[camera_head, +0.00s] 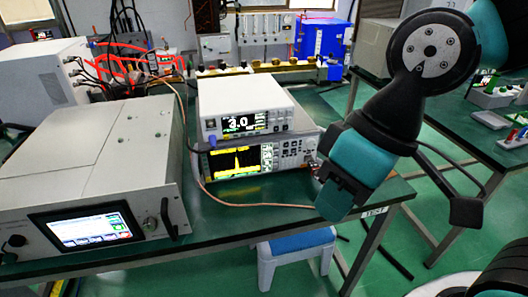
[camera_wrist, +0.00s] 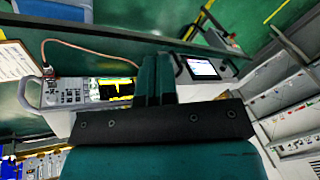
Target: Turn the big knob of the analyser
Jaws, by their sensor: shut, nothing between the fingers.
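The analyser (camera_head: 240,163) is the lower of two stacked instruments on the green bench. It has a yellow trace on its screen and buttons on the right of its front panel. In the wrist view the analyser (camera_wrist: 65,91) appears turned over, left of my fingers. Its big knob is too small to pick out surely among the controls. My gripper (camera_head: 328,186) is in front of the analyser's right end, apart from the panel as far as I can tell. In the wrist view my gripper (camera_wrist: 156,75) has its teal fingers together, with nothing between them.
A white meter (camera_head: 245,118) reading 3.0 sits on the analyser. A large grey generator (camera_head: 90,175) with a touch screen stands at the left. A thin copper-coloured cable (camera_head: 255,206) runs along the bench's front. A blue-topped stool (camera_head: 298,243) stands below.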

